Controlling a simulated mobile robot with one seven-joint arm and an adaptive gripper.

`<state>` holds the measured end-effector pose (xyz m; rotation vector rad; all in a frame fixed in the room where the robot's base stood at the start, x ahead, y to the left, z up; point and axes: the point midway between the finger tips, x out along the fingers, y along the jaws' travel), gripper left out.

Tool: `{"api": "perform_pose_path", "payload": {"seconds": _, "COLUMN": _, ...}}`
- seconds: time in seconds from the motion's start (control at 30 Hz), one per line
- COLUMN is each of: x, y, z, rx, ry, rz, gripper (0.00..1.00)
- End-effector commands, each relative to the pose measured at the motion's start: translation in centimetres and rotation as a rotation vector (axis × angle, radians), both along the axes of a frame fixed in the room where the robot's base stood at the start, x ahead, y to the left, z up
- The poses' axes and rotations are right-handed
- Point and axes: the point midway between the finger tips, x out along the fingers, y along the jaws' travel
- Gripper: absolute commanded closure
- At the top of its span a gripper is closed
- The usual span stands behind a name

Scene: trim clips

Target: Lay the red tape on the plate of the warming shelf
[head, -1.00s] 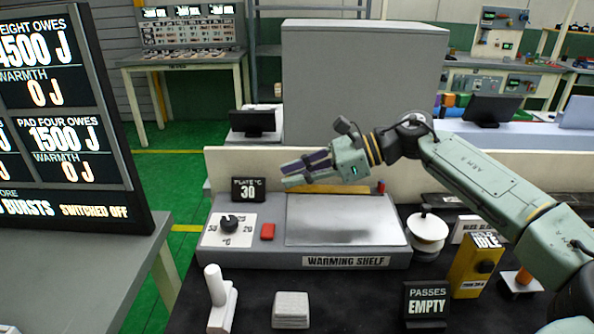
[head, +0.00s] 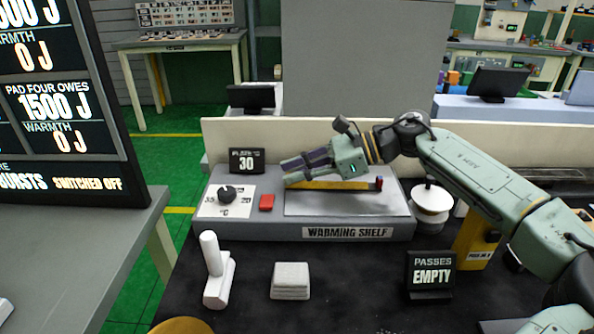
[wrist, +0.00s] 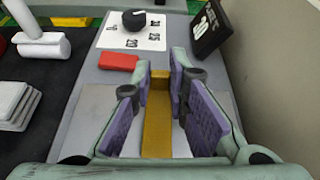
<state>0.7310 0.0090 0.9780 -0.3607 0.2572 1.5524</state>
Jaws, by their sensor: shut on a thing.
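The warming shelf (head: 250,228) stands on the dark bench, with its grey plate (head: 350,205) on top. My gripper (head: 290,172) is over the back left of the plate, tilted toward the left. In the wrist view its jaws (wrist: 160,95) are shut on a long yellow strip (wrist: 157,130). In the head view the strip (head: 335,185) lies level along the back of the plate, with a red and blue piece (head: 379,183) at its right end. I cannot tell whether it touches the plate. A small red block (head: 266,202) sits left of the plate. No other red tape is plain.
A dial (head: 227,193) and a display reading 30 (head: 246,161) are on the shelf's left. A cream panel (head: 480,160) runs behind. A white spool (head: 430,204) stands right; a white handled block (head: 216,272), a white stack (head: 291,281) and a PASSES EMPTY sign (head: 432,272) stand in front.

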Motion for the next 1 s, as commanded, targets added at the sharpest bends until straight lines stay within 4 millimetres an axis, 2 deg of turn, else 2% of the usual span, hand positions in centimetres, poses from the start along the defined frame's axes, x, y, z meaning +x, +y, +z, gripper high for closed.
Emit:
{"api": "perform_pose_path", "payload": {"seconds": 0.2, "x": 0.0, "y": 0.0, "z": 0.0, "rx": 0.000, "ry": 0.000, "rz": 0.000, "gripper": 1.00}}
{"api": "perform_pose_path", "payload": {"seconds": 0.23, "x": 0.0, "y": 0.0, "z": 0.0, "rx": 0.000, "ry": 0.000, "rz": 0.000, "gripper": 0.84}}
{"api": "perform_pose_path", "payload": {"seconds": 0.57, "x": 0.0, "y": 0.0, "z": 0.0, "rx": 0.000, "ry": 0.000, "rz": 0.000, "gripper": 0.62}}
{"api": "perform_pose_path", "payload": {"seconds": 0.87, "x": 0.0, "y": -0.1, "z": 0.0, "rx": 0.000, "ry": 0.000, "rz": 0.000, "gripper": 0.62}}
{"api": "perform_pose_path", "payload": {"seconds": 1.0, "x": 0.1, "y": -1.1, "z": 0.5, "rx": 0.001, "ry": -0.002, "rz": -0.002, "gripper": 0.62}}
